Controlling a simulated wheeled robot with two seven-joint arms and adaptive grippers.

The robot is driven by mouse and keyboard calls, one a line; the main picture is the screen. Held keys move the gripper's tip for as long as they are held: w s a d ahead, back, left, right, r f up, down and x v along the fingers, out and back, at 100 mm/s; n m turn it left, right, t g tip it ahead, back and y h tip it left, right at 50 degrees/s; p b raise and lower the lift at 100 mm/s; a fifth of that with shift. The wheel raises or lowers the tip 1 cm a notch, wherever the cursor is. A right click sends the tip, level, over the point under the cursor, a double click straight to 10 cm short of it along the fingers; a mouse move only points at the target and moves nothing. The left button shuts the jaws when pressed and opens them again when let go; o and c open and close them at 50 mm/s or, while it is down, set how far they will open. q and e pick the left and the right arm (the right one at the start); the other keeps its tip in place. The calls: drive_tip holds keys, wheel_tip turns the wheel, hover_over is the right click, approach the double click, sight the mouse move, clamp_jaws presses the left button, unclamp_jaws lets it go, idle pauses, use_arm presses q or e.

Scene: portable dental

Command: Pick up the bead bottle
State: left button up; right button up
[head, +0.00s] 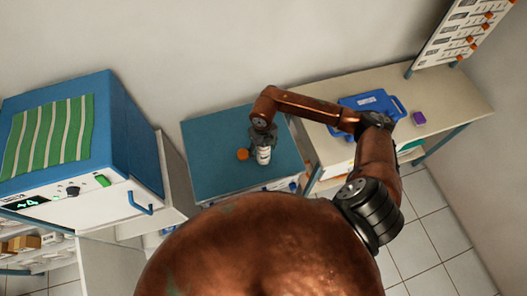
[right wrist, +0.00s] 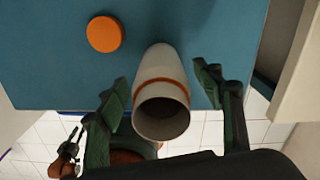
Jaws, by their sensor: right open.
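The bead bottle (head: 263,156) is a small pale bottle with a label. It stands on the blue top (head: 210,165) of a low cabinet. In the right wrist view the bottle (right wrist: 160,80) shows as an uncapped pale cylinder with an orange band and a dark mouth. My right gripper (head: 262,138) is over the bottle. In the right wrist view its green fingers (right wrist: 161,78) are spread, one on each side of the bottle, with visible gaps. My left gripper is not in view.
A round orange cap (right wrist: 104,34) lies beside the bottle; it also shows in the head view (head: 242,154). A beige table (head: 445,100) on the right holds a blue case (head: 350,105) and a purple box (head: 418,118). A blue-sided unit (head: 125,120) stands left.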

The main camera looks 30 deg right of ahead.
wheel_tip(320, 180, down, 2)
drive_tip(key=shift+d, duration=0.1)
drive_tip(key=shift+c, duration=0.5)
drive_tip(key=c, duration=1)
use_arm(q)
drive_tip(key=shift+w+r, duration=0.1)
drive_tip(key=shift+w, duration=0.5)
use_arm(e)
drive_tip(key=c, duration=0.4)
drive_tip(key=shift+r, duration=0.1)
